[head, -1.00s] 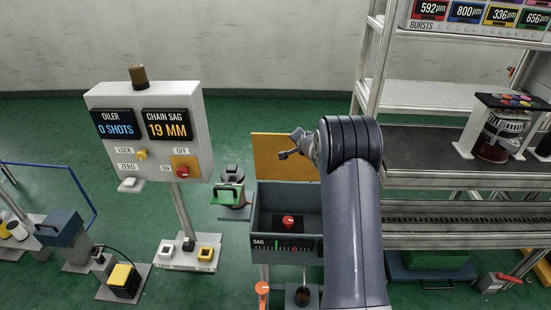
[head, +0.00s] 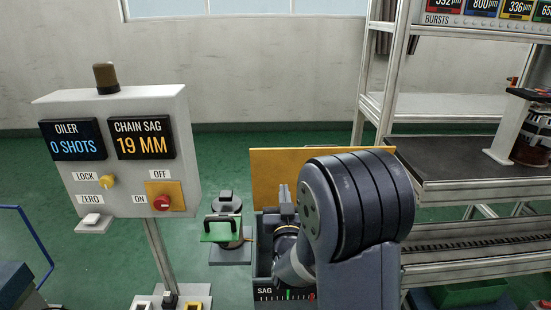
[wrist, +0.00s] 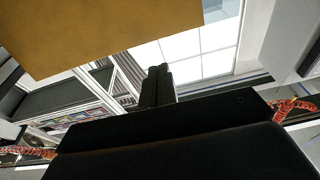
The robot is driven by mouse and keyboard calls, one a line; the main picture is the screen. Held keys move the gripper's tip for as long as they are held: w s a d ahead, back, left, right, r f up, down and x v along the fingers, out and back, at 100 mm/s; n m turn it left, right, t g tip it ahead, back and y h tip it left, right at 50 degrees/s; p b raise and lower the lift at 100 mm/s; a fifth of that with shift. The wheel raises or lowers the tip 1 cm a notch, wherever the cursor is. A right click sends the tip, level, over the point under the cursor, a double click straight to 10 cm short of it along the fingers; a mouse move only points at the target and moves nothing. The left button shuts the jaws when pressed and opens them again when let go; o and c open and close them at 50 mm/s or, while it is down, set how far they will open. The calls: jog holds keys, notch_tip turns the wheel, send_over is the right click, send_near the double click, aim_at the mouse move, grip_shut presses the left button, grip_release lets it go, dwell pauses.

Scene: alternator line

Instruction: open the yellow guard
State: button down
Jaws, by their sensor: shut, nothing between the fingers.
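The yellow guard (head: 275,172) is a flat yellow-orange panel standing upright at the back of the grey box marked SAG (head: 262,262). My arm covers part of its lower and right side. In the wrist view the panel (wrist: 110,30) fills the upper left, very close to the camera. My gripper (head: 286,194) is in front of the panel, with its fingers pointing up. In the wrist view my gripper (wrist: 157,75) has its fingers together with nothing between them, below and right of the panel's edge. A gap shows there between fingers and panel; contact cannot be told.
A grey control box (head: 118,150) with OILER and CHAIN SAG displays stands at left. A green-fronted device on a small stand (head: 222,232) is just left of the SAG box. A metal rack with a conveyor (head: 475,165) borders the right side.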

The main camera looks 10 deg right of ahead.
aim_at(281, 149)
jog(key=x, duration=1.4)
jog(key=shift+r+b, duration=0.1)
jog(key=shift+b, duration=0.25)
jog(key=shift+w+d+r, duration=0.1)
jog(key=shift+w+r, duration=0.1)
jog(key=shift+w, duration=0.05)
jog(key=shift+g, duration=0.8)
jog(key=p+x, duration=0.2)
jog(key=r+p+x, duration=0.1)
jog(key=p+x, duration=0.1)
jog(key=shift+w, duration=0.15)
jog(key=shift+w+d+g+p, duration=0.15)
jog(key=shift+w+g+p, duration=0.2)
jog(key=shift+w, duration=0.25)
jog(key=shift+s+f, duration=0.1)
jog(key=shift+f, duration=0.05)
